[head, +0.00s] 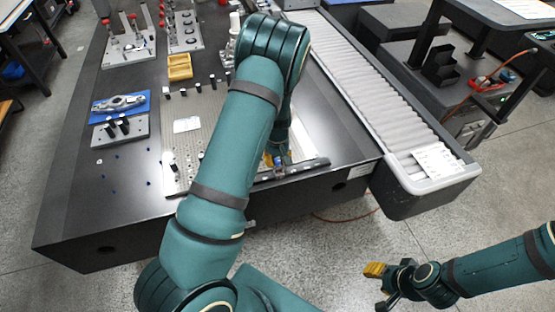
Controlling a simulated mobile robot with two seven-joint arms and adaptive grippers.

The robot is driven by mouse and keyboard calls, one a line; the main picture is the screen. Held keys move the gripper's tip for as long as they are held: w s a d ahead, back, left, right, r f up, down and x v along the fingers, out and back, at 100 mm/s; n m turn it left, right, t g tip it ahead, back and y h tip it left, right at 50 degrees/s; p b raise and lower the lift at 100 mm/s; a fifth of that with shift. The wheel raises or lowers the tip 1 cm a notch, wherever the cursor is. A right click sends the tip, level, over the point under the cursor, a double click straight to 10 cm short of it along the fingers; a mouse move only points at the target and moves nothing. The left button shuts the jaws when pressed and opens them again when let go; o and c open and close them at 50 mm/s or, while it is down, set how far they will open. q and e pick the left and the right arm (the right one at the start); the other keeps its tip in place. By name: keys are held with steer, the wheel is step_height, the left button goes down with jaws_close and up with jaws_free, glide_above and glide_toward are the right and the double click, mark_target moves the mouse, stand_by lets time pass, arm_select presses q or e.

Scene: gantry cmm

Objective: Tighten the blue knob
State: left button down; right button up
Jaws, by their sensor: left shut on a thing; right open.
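My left gripper (277,158) is low over the front right part of the metal fixture plate (206,148), mostly hidden behind my own arm. Its yellow fingertips are shut on the blue knob (279,161), of which only a small blue patch shows. The knob is at the plate's front edge, by a dark rail. How far the knob is turned cannot be seen. My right gripper (379,286) is open and empty over the floor at the lower right, away from the table.
The plate lies on a dark granite table (70,215). A blue block with a metal part (120,103), a grey block with black knobs (120,130) and a yellow tray (179,67) stand left and behind. A roller conveyor (360,85) runs along the right side.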

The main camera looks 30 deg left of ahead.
mark_target(277, 161)
arm_select(q)
steer(key=shift+m, duration=0.7)
steer(key=c, duration=0.7)
jaws_free()
steer(key=shift+c, duration=0.2)
steer(key=shift+r, duration=0.1)
step_height(277, 161, up, 12)
